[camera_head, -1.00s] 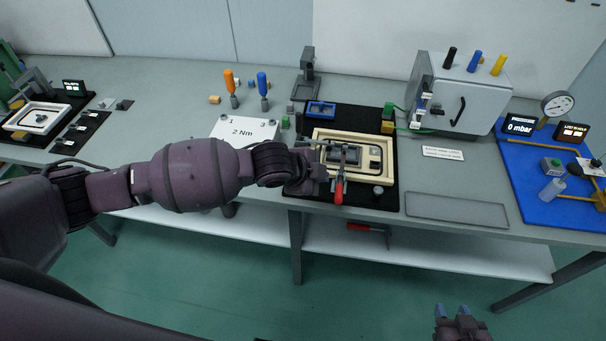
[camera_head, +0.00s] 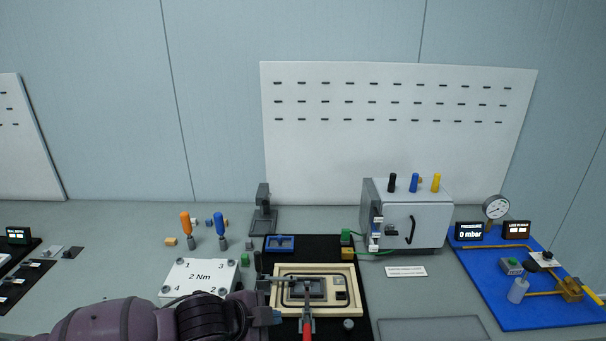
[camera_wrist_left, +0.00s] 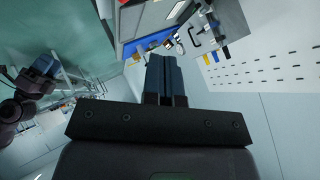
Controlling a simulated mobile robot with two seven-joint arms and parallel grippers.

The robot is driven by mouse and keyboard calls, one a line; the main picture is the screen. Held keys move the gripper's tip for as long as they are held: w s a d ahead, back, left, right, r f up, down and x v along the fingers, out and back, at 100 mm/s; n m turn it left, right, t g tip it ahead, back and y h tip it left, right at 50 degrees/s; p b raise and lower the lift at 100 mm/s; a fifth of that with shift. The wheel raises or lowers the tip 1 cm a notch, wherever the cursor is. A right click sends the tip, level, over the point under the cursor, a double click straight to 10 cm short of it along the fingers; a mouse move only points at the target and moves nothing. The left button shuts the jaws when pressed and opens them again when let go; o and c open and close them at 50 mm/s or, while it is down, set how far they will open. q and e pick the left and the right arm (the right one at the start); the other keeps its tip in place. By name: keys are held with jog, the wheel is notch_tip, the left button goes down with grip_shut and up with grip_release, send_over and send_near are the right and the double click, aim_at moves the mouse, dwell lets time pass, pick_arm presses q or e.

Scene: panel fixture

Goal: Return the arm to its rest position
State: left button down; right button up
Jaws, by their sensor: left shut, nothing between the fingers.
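My left arm (camera_head: 150,322) comes in along the bottom edge of the head view. My left gripper (camera_head: 268,317) is at the left front corner of the cream panel fixture (camera_head: 346,308), partly cut by the arm; I cannot tell if it touches. In the left wrist view its two blue-grey fingers (camera_wrist_left: 166,80) lie together, with nothing between them. A clamp with a red handle (camera_head: 307,329) sits at the fixture's front. My right gripper (camera_wrist_left: 42,66) shows small at the left of the wrist view; its jaws are unclear.
A white 2 Nm block (camera_head: 199,277) stands just left of the fixture on the bench. A grey cabinet (camera_head: 420,222) and a blue mat (camera_head: 520,308) with gauges lie to the right. A grey tray (camera_head: 432,329) is at the front right.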

pick_arm(q)
jog(key=w+r+n+t+h, duration=0.3)
jog(key=w+r+n+t, duration=0.1)
jog(key=r+t, duration=0.15)
jog(key=s+a+f+n+t+y+b, duration=0.1)
jog(key=s+a+f+n+y, duration=0.25)
jog(key=a+f, duration=0.2)
jog(key=s+a+f+n+t+y+b, duration=0.1)
jog(key=s+a+f+n+t+y, duration=0.15)
jog(key=a+f+n, duration=0.35)
jog(key=s+a+f+n+g+y, duration=0.2)
jog(key=s+a+f, duration=0.2)
jog(key=s+f, duration=0.2)
jog(key=s+a+f+n+g+y, duration=0.1)
jog(key=s+a+f+g+y, duration=0.1)
jog(key=s+a+f, duration=0.3)
jog(key=s+f, duration=0.1)
jog(key=s, duration=0.3)
jog(key=shift+s+f+n+y, duration=0.2)
jog(key=shift+s+n+y, duration=0.1)
jog(key=shift+s+n, duration=0.1)
